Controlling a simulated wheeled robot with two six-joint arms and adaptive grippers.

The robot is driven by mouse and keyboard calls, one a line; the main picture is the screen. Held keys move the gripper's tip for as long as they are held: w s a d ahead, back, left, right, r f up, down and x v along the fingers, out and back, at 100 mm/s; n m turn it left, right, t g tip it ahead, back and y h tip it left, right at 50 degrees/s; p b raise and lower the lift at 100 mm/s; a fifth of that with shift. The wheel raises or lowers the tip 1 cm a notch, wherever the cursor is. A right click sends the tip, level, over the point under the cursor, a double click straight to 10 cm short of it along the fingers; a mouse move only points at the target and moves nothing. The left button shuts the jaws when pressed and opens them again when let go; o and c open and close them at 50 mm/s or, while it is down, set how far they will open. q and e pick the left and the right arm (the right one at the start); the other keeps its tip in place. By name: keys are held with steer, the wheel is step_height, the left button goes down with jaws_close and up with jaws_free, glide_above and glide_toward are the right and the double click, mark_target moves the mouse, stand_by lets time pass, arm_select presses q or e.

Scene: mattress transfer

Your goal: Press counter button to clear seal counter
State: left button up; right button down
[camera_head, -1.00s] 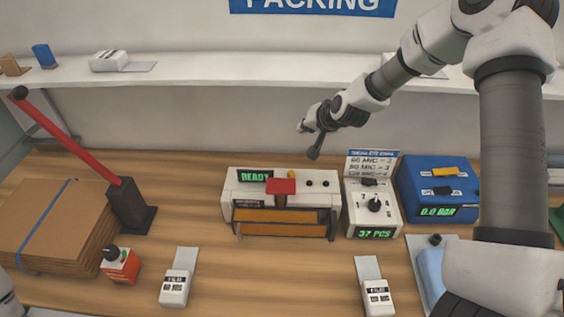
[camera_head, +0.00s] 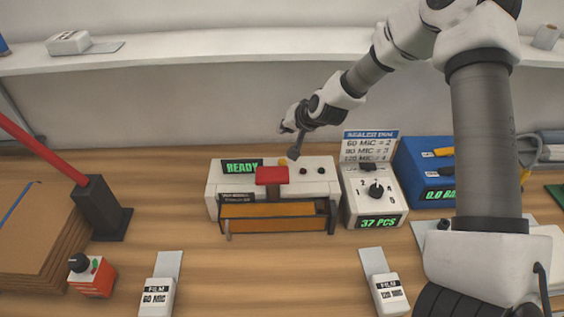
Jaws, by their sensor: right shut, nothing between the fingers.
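A white counter box (camera_head: 352,213) stands right of the sealer, with a dial (camera_head: 376,191), a dark button or knob (camera_head: 368,166) on its top and a green display reading 37 PCS (camera_head: 378,222). My right gripper (camera_head: 294,157) is shut and empty, pointing down at the sealer's back edge, near the yellow button. I cannot tell whether it touches. My left gripper is out of view.
A sign with MIC settings (camera_head: 370,143) stands behind the counter box. A blue unit (camera_head: 410,165) is right of it, partly behind my right arm. Two film packs (camera_head: 157,297) (camera_head: 390,292) lie in front. A black post with a red lever (camera_head: 98,207) stands left.

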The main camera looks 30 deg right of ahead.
steer(key=f, duration=0.1)
steer(key=b, duration=0.7)
glide_above(281, 159)
steer(key=s, duration=0.2)
steer(key=f, duration=0.6)
steer(key=shift+w+f, duration=0.25)
steer(key=shift+f, duration=0.55)
steer(key=shift+b, duration=0.3)
steer(key=shift+f+b, duration=0.3)
steer(key=shift+f, duration=0.1)
steer(key=shift+s+f+b, duration=0.1)
steer(key=shift+f+b, duration=0.8)
stand_by(0.3)
steer(key=shift+r+p, duration=1.2)
steer(key=shift+r, duration=0.15)
